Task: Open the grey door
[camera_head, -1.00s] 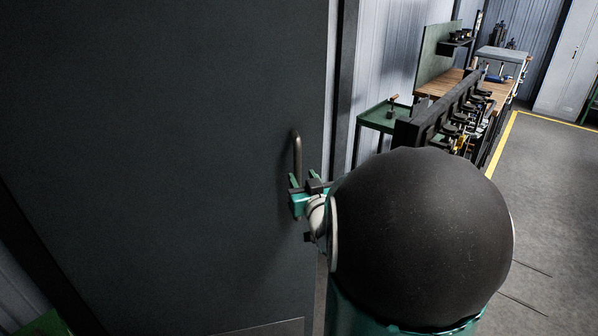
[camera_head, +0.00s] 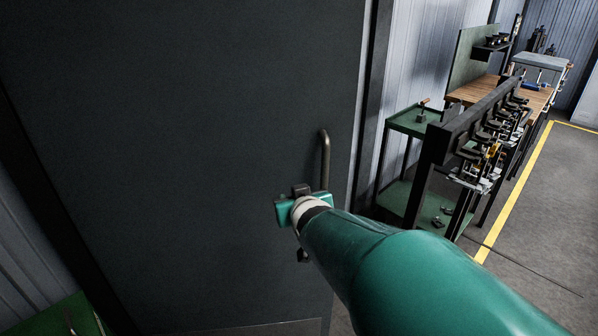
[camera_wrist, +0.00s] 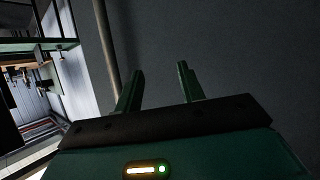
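The grey door (camera_head: 190,130) is a large dark panel filling the left half of the head view. Its right edge lies along a dark frame, and no clear gap shows there. A vertical bar handle (camera_head: 326,160) is near that edge. My gripper (camera_head: 292,207) is at the handle's lower part, slightly left of it, partly hidden by my arm. In the wrist view my gripper (camera_wrist: 160,82) has its two green fingers apart with nothing between them. The handle (camera_wrist: 107,45) passes left of the left finger, outside the gap, partly hidden; contact cannot be told.
A green shelf cart (camera_head: 412,125) stands right of the door. Beside it is a dark rack (camera_head: 470,120) with several clamps, and a wooden-topped bench (camera_head: 480,90) behind. Grey floor (camera_head: 550,200) with a yellow line is open at right. A green object (camera_head: 60,318) is at lower left.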

